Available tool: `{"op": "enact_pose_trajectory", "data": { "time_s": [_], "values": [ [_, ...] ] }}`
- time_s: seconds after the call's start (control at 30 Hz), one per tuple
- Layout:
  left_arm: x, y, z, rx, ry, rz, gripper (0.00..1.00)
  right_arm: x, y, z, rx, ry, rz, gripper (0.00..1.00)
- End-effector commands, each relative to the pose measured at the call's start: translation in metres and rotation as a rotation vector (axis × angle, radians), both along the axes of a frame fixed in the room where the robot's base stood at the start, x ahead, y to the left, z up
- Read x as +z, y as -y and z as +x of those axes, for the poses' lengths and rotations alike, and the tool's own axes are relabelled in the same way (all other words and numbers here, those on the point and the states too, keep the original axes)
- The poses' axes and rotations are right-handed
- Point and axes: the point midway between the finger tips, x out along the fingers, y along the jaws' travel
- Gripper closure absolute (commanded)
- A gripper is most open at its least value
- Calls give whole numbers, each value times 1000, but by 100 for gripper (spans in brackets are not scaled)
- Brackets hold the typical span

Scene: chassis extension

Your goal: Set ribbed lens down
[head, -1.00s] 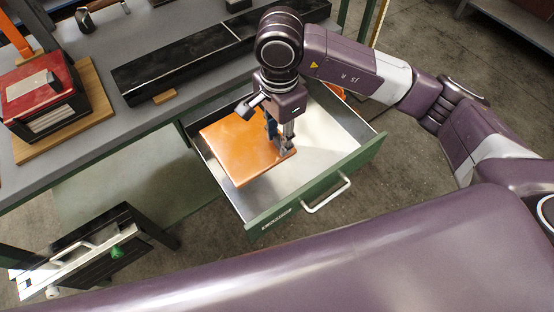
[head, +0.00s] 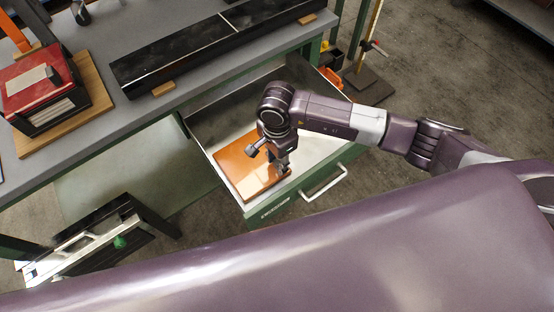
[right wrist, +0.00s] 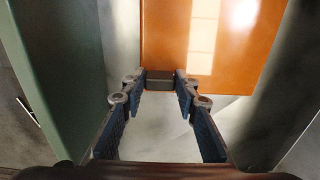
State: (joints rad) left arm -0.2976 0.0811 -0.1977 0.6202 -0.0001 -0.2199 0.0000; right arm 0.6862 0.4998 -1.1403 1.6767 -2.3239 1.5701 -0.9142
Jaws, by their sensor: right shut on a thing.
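The ribbed lens appears to be the flat, glossy orange panel (head: 241,163) inside the open drawer; I cannot make out ribs on it. It also fills the upper middle of the right wrist view (right wrist: 215,45). My right gripper (head: 281,168) points down at the panel's edge near the drawer front. In the right wrist view its fingertips (right wrist: 159,82) are shut on a small dark grey block at the panel's near edge. The panel lies low in the drawer; whether it touches the floor of the drawer I cannot tell. My left gripper is not in view.
The metal drawer has a green front (head: 345,157) with a light handle (head: 325,187); its right part is bare. The grey workbench (head: 150,112) above carries a long black box (head: 200,52) and a red-topped block (head: 35,85). Orange and red items show behind the drawer.

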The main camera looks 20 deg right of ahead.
Motion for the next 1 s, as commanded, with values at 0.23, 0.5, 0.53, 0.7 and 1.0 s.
{"op": "enact_pose_trajectory", "data": {
  "time_s": [0.23,0.5,0.53,0.7,1.0],
  "values": [
    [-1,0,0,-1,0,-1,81,0,-1,1,1,2,2,100],
    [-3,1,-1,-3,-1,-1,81,-2,0,0,0,1,1,54],
    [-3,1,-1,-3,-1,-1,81,-2,0,0,0,1,1,54],
    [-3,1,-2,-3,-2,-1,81,-2,0,0,0,1,1,54],
    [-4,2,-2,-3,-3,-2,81,24,-1,2,3,6,2,54]
  ]
}}
